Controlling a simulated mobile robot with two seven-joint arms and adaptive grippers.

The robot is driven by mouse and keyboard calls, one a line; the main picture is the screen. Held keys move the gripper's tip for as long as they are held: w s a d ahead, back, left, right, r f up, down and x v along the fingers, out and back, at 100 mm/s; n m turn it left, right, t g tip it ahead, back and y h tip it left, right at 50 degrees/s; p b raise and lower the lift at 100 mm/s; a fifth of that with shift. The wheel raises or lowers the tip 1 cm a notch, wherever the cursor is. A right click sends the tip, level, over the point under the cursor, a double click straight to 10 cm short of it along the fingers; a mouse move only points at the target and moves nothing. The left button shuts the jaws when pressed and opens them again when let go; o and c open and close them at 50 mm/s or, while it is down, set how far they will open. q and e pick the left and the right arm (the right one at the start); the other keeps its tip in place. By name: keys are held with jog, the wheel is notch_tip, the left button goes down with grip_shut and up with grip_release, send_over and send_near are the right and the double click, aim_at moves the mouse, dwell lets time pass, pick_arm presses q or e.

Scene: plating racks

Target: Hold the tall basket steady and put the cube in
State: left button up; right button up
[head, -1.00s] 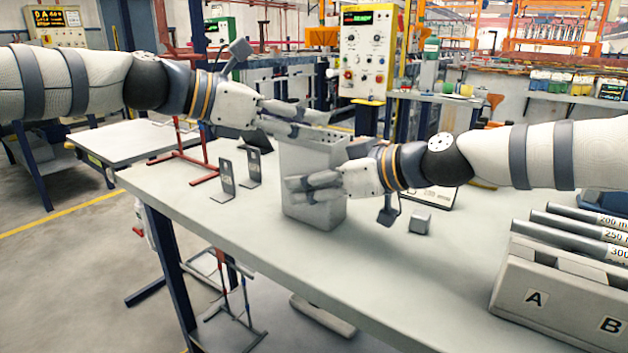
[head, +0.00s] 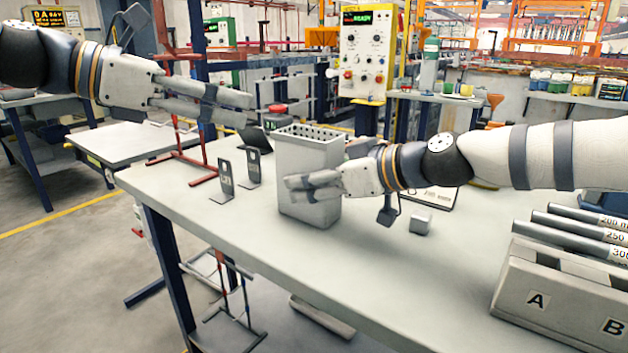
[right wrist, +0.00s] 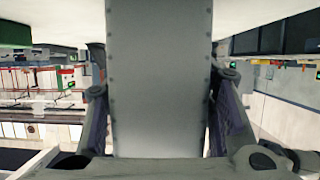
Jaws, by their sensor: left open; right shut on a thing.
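The tall basket (head: 308,160) is a grey, open-topped box with holes along its rim, upright on the table. My right gripper (head: 300,185) is shut on its lower part; in the right wrist view the basket wall (right wrist: 160,80) fills the space between the two fingers (right wrist: 160,115). My left gripper (head: 247,108) is open and empty, in the air to the left of the basket, apart from it. A small grey cube (head: 420,222) sits on the table to the right of the basket, below my right forearm. The inside of the basket is mostly hidden.
Two dark upright brackets (head: 226,172) stand left of the basket on the table (head: 300,255). A grey box marked A and B (head: 560,290) with labelled tubes is at the right. The table front is clear.

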jog(key=o, duration=1.4)
